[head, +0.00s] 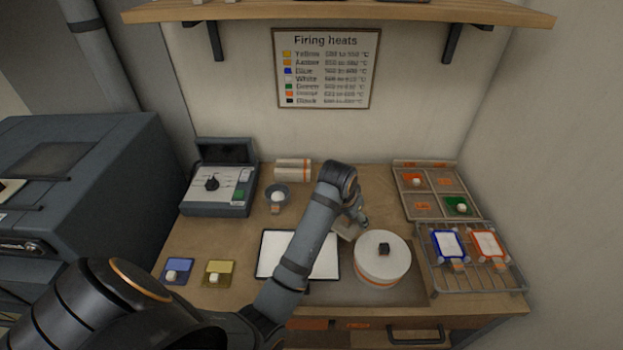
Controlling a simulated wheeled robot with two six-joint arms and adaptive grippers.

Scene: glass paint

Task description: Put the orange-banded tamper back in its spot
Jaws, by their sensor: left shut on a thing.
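My left arm crosses the bench from the lower left, and my left gripper (361,219) points down just behind the white round drum. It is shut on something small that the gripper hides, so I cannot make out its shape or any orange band. A pale flat thing (344,231) shows partly beside and below the gripper. I cannot tell whether it is held or lies on the bench. I cannot pick out the orange-banded tamper for certain. A white roll with orange bands (293,170) lies at the back of the bench. My right gripper is not in view.
The drum (380,268) has a dark knob. A divided tray (436,193) and a wire rack (478,283) stand right. A grey control box (219,193), cup (277,196) and blue (171,276) and yellow (213,279) squares are left. The white sheet (320,262) lies under my arm.

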